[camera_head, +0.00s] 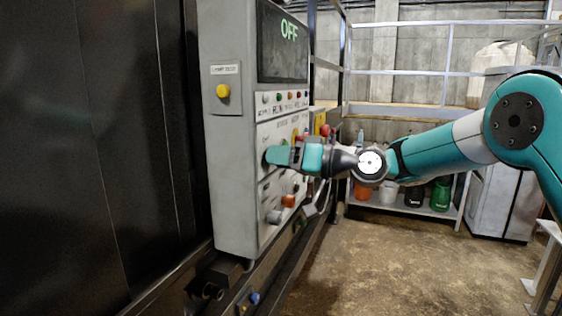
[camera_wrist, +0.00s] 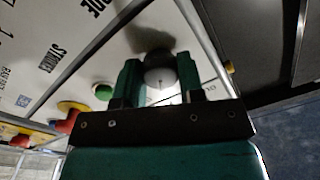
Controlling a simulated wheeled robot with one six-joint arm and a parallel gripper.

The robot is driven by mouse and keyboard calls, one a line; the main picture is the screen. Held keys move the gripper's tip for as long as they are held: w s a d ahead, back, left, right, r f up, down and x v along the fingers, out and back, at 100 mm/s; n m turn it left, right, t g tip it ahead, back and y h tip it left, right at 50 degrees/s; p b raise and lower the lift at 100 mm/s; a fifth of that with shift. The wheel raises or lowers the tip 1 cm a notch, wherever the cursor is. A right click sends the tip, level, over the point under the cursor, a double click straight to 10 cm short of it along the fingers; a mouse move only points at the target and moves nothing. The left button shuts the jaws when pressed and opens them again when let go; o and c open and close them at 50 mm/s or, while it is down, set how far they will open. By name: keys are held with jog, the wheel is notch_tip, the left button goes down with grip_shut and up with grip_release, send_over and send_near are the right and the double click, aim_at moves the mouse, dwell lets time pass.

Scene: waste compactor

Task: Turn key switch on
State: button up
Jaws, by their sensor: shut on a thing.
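The control box (camera_head: 228,150) stands at centre-left, and its screen (camera_head: 283,45) reads OFF. My gripper (camera_head: 272,155) reaches in from the right to the left part of the box's front panel. In the wrist view its two green fingers (camera_wrist: 158,75) are on either side of a grey, rounded switch (camera_wrist: 158,66), which I take as the key switch, and are shut on it. The switch sits on the white panel face. The fingers hide its sides, and its exact turn angle cannot be told. In the head view my gripper covers it.
A yellow button (camera_head: 223,91) is on the box's side. A green button (camera_wrist: 103,92) and a red-and-yellow emergency stop (camera_wrist: 70,109) are near my gripper. An orange knob (camera_head: 289,200) is lower on the panel. A shelf with several containers stands behind; the floor (camera_head: 400,265) is clear.

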jog(key=m, duration=0.4)
jog(key=shift+r+m+p, duration=0.15)
jog(key=shift+m+p, duration=0.15)
jog(key=shift+m, duration=0.1)
dwell(0.4)
jog(key=o, duration=0.9)
jog(key=shift+a, duration=0.1)
jog(key=b+v, duration=1.6)
jog(key=v, duration=0.1)
jog(key=shift+d, duration=0.25)
